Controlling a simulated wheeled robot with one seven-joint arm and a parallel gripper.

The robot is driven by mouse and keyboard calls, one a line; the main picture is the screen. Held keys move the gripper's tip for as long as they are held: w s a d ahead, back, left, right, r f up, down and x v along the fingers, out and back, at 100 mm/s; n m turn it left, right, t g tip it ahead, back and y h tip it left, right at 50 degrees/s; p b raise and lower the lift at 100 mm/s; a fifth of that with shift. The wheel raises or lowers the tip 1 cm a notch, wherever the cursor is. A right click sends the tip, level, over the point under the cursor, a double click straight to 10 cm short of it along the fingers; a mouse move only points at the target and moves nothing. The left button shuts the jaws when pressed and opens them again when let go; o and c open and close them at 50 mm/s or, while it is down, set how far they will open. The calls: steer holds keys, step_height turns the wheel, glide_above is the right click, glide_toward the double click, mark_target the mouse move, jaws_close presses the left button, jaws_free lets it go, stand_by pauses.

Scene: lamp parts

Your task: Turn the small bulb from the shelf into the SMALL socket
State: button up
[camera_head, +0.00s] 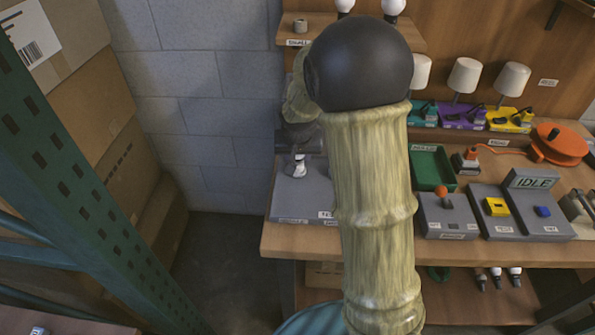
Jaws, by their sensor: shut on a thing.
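My gripper (300,152) points down over the left part of the bench and is shut on a small white bulb (300,167). The bulb is upright, low over a grey socket board (296,200) with labels along its front edge. The small socket itself is hidden or too small to make out, and I cannot tell whether the bulb's base touches it. My own arm covers the right part of the board. The shelf (322,35) at the top holds a small round grey-brown part at its left end and two white bulbs (393,8) further right.
Right of my arm are a green tray (431,168), a grey box with an orange knob (446,214), a panel reading IDLE (531,182) and an orange cable reel (558,144). Several lamps (465,75) stand behind. A green rack post (85,160) and cartons stand at left.

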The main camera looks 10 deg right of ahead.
steer(key=shift+s+d+f+m+g+h, duration=0.1)
steer(key=shift+m+g+h, duration=0.35)
steer(key=shift+m, duration=1.35)
steer(key=shift+h, duration=0.25)
steer(key=shift+m+p, duration=0.35)
steer(key=shift+m, duration=0.55)
steer(key=shift+m+g+h+p, duration=0.4)
steer(key=shift+m+p, duration=0.5)
steer(key=shift+m, duration=0.3)
steer(key=shift+m+g+h+p, duration=0.4)
steer(key=shift+m+p, duration=0.45)
steer(key=shift+m, duration=0.35)
steer(key=shift+s+d+m+g+h+p, duration=0.15)
steer(key=shift+m+g+p, duration=0.3)
steer(key=shift+m+p, duration=0.85)
steer(key=shift+w+a+m+g+h+p, duration=0.15)
steer(key=shift+m+g+p, duration=0.25)
steer(key=shift+m+p, duration=0.85)
steer(key=shift+s+d+m+g+p, duration=0.1)
steer(key=shift+m+g+p, duration=0.3)
steer(key=shift+m+p, duration=0.45)
steer(key=shift+m, duration=0.3)
